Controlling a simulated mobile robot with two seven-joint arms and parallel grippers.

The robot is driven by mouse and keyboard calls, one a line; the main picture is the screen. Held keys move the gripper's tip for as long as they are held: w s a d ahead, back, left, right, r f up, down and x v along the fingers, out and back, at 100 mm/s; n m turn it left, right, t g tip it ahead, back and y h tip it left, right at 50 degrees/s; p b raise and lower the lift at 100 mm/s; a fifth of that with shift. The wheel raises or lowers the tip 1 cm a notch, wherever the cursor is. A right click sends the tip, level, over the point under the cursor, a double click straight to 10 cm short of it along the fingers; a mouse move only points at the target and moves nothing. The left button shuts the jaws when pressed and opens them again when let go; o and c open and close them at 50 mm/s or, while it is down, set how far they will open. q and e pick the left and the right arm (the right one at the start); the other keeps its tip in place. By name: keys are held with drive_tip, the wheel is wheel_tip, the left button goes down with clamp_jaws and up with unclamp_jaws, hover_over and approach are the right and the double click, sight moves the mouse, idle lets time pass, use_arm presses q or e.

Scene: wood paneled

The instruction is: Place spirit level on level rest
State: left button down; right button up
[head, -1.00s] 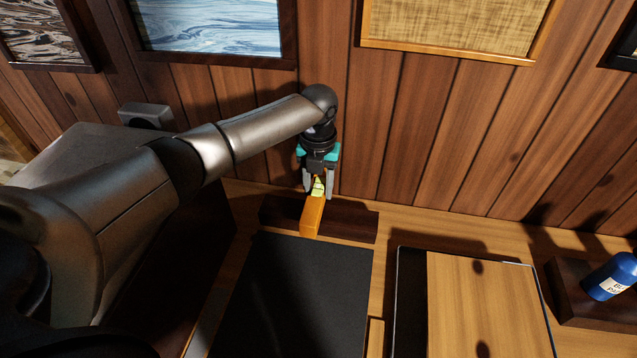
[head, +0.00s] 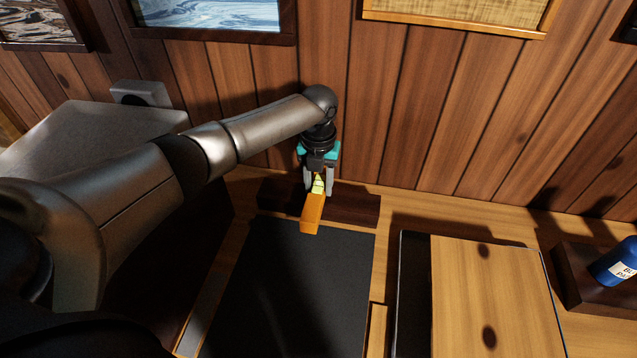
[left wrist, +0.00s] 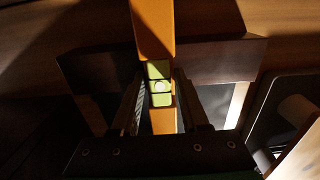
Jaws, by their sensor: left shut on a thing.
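The spirit level (head: 312,212) is an orange bar with a yellow-green vial at its middle. It also shows in the left wrist view (left wrist: 152,32). My left gripper (head: 317,189) is shut on it around the vial, with one finger on each side. The level rest looks to be the dark wooden block (head: 354,206) by the wall, also in the left wrist view (left wrist: 222,58). The level lies crosswise over the block, its near end reaching past the block's front edge. I cannot tell whether they touch. My right gripper is not in view.
A black mat (head: 290,290) lies in front of the block. To the right are a dark tray (head: 412,285) with a wooden board (head: 490,295) and a blue bottle (head: 615,262) on a dark stand (head: 572,270). The paneled wall rises close behind the gripper.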

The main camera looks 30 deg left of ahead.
use_arm(q)
drive_tip(key=shift+f, duration=0.3)
unclamp_jaws()
idle(0.5)
wheel_tip(320, 180, up, 15)
drive_tip(key=shift+r+p, duration=0.15)
drive_tip(key=shift+p, duration=0.15)
drive_tip(key=shift+s, duration=0.1)
idle(0.6)
